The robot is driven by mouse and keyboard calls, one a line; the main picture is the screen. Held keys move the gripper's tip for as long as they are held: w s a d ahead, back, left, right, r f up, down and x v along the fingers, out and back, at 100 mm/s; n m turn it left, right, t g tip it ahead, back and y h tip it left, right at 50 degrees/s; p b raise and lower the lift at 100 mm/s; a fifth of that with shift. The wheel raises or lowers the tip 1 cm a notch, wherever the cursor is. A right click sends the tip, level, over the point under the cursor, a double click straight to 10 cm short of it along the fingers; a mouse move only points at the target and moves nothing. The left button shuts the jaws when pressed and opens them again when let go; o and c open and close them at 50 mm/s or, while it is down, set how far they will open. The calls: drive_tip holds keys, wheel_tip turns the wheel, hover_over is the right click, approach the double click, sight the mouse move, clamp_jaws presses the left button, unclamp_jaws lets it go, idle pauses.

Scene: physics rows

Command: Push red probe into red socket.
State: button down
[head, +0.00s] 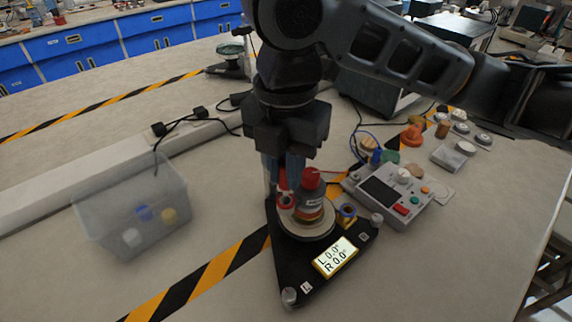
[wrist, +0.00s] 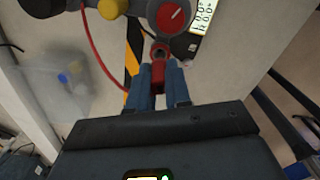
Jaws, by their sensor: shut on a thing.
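My gripper (wrist: 164,88) is shut on the red probe (wrist: 158,77), which sits between its two blue-grey fingers. In the head view my gripper (head: 285,172) points down behind the round instrument, and the probe is mostly hidden there. The red socket (head: 287,202) is a small red ring with a dark centre at the left side of the instrument. In the wrist view the socket (wrist: 160,52) lies right in front of the probe, in line with it. I cannot tell whether the probe's tip touches or enters it.
The instrument with a red-topped knob (head: 311,178) stands on a black triangular base (head: 292,262) with a lit display (head: 335,257). A clear bin (head: 132,215) stands at left. A grey meter box (head: 392,196) stands at right. A red cable (wrist: 91,55) curves left of my fingers.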

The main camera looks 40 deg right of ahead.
drive_tip(key=shift+f+b, duration=1.3)
drive_tip(key=shift+f, duration=0.4)
idle(2.0)
drive_tip(key=c, duration=1)
unclamp_jaws()
drive_tip(key=shift+o, duration=0.5)
drive_tip(key=shift+o, duration=0.8)
drive_tip(key=shift+r+p, duration=3.2)
drive_tip(key=shift+r, duration=0.6)
